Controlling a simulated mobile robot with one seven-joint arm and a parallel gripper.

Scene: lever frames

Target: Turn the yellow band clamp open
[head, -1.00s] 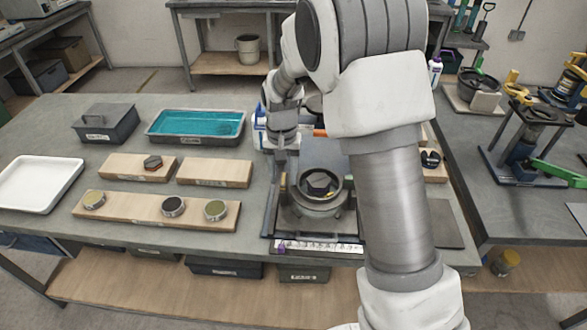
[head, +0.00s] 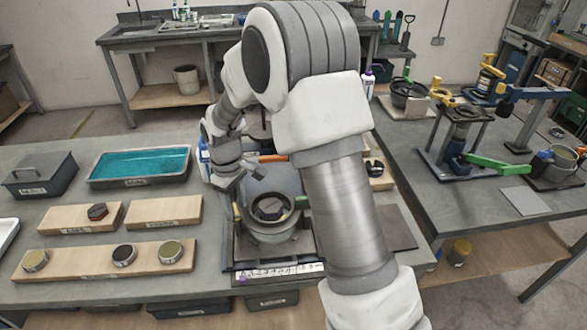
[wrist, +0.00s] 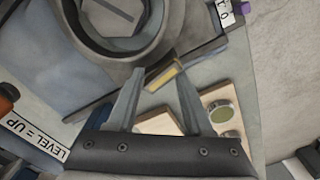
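A grey round pot (head: 268,231) with a thick rim stands on a fixture on the near table. It also shows at the top of the wrist view (wrist: 92,52). In the wrist view the yellow piece (wrist: 165,77) lies beside the pot, between the fingertips in the picture. My gripper (wrist: 158,68) is open, its fingers on either side of it. I cannot tell whether they touch it. In the head view my gripper (head: 258,173) is at the pot's upper left.
A labelled strip (head: 280,272) runs along the fixture's front edge. Wooden boards (head: 100,262) with round tins lie to the left, with a teal-filled tray (head: 140,181) behind. A second table (head: 480,215) with clamps and stands is at right. A bottle (head: 204,158) stands behind my gripper.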

